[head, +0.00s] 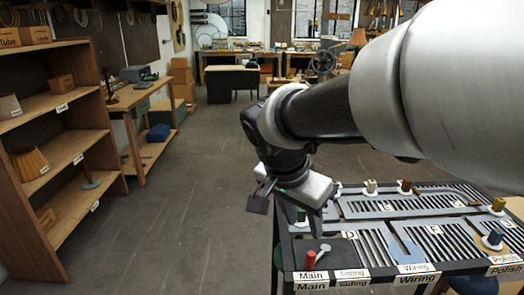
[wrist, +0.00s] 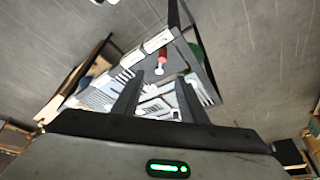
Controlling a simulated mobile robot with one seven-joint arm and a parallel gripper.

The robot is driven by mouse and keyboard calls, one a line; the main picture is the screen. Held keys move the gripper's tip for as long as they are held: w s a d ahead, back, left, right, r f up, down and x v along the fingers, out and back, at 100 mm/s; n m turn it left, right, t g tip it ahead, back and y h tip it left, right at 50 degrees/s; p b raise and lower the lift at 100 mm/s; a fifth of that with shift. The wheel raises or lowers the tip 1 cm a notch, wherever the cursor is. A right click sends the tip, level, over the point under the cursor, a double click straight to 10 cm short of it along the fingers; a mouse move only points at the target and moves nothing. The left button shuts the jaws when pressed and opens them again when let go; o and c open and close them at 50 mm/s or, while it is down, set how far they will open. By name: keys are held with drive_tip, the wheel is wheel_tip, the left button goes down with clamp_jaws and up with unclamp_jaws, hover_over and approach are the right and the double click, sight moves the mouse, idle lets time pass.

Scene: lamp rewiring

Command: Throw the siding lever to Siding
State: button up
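The siding lever (head: 309,259) has an upright red handle and a light grey arm. It stands at the near left corner of the track table (head: 345,245), and its red handle is behind the "Main" label (head: 312,276). The "Siding" label (head: 352,274) is just to its right. The lever also shows in the wrist view (wrist: 159,70), beyond the fingers and apart from them. My gripper (wrist: 157,98) is open and empty, with its two dark fingers spread. In the head view it hangs above the table's far left part, and its fingertips are hard to make out.
Shelves (head: 60,150) stand at the left. The floor between is clear.

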sight(311, 254)
drive_tip(key=x, duration=1.7)
drive_tip(key=shift+w+a+f+b, duration=0.15)
drive_tip(key=shift+w+f+b, duration=0.15)
drive_tip(key=shift+c, duration=0.3)
clamp_jaws()
